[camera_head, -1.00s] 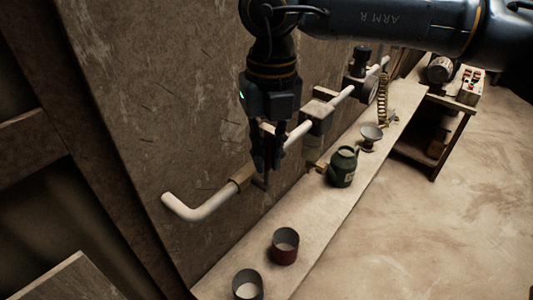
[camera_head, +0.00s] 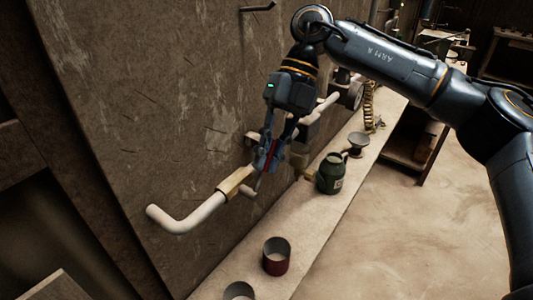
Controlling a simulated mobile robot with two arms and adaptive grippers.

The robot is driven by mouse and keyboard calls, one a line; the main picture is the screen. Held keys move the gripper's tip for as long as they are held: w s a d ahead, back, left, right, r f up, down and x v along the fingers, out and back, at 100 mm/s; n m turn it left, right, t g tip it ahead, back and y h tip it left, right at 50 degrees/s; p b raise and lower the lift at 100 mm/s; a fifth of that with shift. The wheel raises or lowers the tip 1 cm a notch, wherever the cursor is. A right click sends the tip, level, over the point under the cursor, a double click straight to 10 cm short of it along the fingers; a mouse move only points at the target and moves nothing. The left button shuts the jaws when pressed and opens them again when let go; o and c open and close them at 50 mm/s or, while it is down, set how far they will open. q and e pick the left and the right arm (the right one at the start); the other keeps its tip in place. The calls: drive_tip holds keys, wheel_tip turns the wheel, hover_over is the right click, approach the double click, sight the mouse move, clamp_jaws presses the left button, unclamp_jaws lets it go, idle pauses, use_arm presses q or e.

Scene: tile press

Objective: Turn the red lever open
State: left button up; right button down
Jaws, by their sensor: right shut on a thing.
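The red lever (camera_head: 269,157) sits on a white pipe (camera_head: 206,211) that runs along the wall. Only a narrow red strip of it shows between my fingers; the rest is hidden. My right gripper (camera_head: 266,162) points downward and is shut on the red lever. A brass fitting (camera_head: 235,182) is on the pipe just left of and below the gripper. My left gripper is not in view.
A narrow ledge (camera_head: 300,235) below the pipe holds a dark green jug (camera_head: 331,174), a red cup (camera_head: 276,257), a grey cup (camera_head: 239,291) and a small funnel-like dish (camera_head: 358,141). A table stands at the back right. The floor (camera_head: 420,230) is clear.

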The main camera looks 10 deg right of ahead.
drive_tip(key=shift+w, duration=0.1)
idle(0.3)
drive_tip(key=c, duration=1.3)
unclamp_jaws()
drive_tip(key=shift+c, duration=0.2)
drive_tip(key=v, duration=1.2)
